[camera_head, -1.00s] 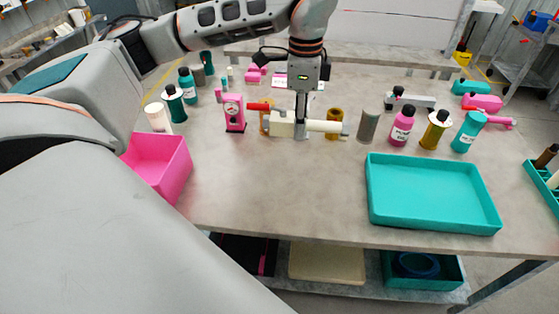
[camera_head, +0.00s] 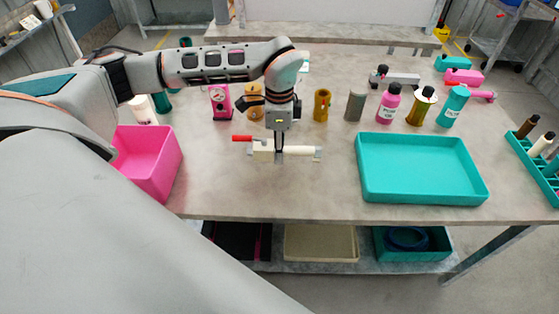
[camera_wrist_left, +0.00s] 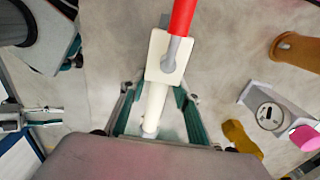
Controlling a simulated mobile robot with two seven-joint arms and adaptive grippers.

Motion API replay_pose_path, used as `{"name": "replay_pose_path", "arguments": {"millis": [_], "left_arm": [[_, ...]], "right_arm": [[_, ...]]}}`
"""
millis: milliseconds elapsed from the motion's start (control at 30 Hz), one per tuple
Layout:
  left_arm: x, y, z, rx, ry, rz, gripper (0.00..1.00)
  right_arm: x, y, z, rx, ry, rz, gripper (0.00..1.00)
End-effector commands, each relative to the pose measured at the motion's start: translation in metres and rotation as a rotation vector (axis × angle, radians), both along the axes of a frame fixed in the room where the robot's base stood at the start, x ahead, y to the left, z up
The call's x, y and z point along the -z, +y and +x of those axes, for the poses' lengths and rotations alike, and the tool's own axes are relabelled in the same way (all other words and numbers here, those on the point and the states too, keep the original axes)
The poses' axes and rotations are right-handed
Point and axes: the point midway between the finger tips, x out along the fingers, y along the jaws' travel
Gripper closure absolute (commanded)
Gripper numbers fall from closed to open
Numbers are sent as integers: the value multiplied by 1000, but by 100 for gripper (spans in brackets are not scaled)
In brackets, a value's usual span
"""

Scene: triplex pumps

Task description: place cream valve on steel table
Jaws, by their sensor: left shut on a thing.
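The cream valve (camera_head: 264,150) has a cream block body, a cream pipe and a red handle. My left gripper (camera_head: 279,155) points down and is shut on the valve's pipe in the middle of the steel table (camera_head: 300,195). In the left wrist view the valve (camera_wrist_left: 165,60) lies between the fingers of the left gripper (camera_wrist_left: 157,110), its red handle pointing away. I cannot tell whether the valve touches the tabletop. My right gripper is not in view.
A teal tray (camera_head: 425,195) stands to the right and a pink bin (camera_head: 150,175) to the left. A pink gauge (camera_head: 220,103), an ochre cylinder (camera_head: 322,105), a grey cylinder (camera_head: 355,106) and several bottles stand behind. The table front between tray and bin is clear.

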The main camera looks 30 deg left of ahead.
Motion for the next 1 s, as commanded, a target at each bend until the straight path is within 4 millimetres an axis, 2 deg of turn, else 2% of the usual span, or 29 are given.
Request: {"name": "replay_pose_path", "arguments": {"millis": [267,533,933,967,1000], "left_arm": [[18,0,1,0,-1,-1,100],[52,0,1,0,-1,0,100],[58,0,1,0,-1,0,100],[58,0,0,0,0,0,63],[58,0,0,0,0,0,53]], "right_arm": [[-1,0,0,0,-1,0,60],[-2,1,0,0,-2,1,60],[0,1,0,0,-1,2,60],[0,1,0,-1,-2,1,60],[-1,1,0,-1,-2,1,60]]}}
